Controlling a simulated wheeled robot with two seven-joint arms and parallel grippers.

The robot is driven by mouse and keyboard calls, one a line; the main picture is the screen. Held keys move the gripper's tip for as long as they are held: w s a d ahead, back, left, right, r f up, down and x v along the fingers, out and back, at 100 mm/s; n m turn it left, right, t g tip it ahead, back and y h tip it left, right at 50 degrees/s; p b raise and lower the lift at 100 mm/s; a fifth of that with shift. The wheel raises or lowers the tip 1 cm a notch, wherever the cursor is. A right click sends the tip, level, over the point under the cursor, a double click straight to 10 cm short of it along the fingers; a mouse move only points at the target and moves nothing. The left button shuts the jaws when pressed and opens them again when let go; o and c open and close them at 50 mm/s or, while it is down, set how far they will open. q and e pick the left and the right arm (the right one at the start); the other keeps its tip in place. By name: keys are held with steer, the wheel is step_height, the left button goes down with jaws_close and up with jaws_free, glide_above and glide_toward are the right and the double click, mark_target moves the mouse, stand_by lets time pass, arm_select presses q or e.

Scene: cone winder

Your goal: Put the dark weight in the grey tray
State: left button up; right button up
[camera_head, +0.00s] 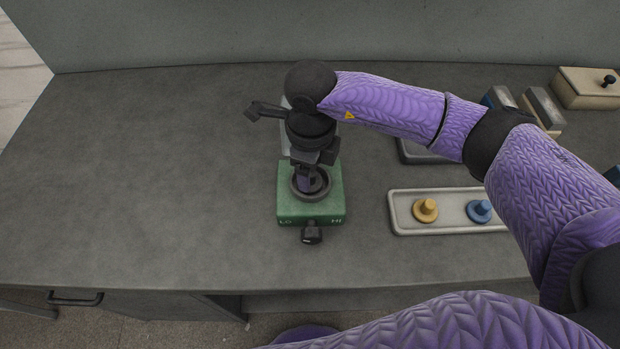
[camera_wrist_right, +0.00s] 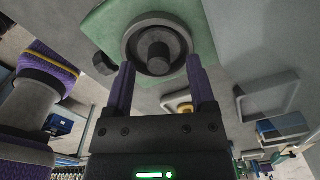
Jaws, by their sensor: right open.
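The dark weight (camera_wrist_right: 157,57) shows in the right wrist view as a dark knob on a round disc. It sits in a dark round dish (camera_head: 312,196) on top of the green box (camera_head: 335,207) marked LO and HI. My right gripper (camera_head: 307,180) points down over the dish, mostly hiding the weight in the head view. In the right wrist view its two purple fingers are apart, with the knob showing between and just beyond their tips. The grey tray (camera_wrist_right: 268,95) looks empty there; in the head view my right arm partly covers it. My left gripper is out of view.
A light tray (camera_head: 396,212) with a yellow weight (camera_head: 425,209) and a blue weight (camera_head: 479,210) is right of the green box. A black knob (camera_head: 312,233) sticks out of the box's front. A beige box (camera_head: 590,90) stands back right. The left worktop is clear.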

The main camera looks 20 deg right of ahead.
steer(key=shift+a+f, duration=0.1)
steer(key=shift+f, duration=0.4)
jaws_close()
steer(key=shift+r, duration=0.1)
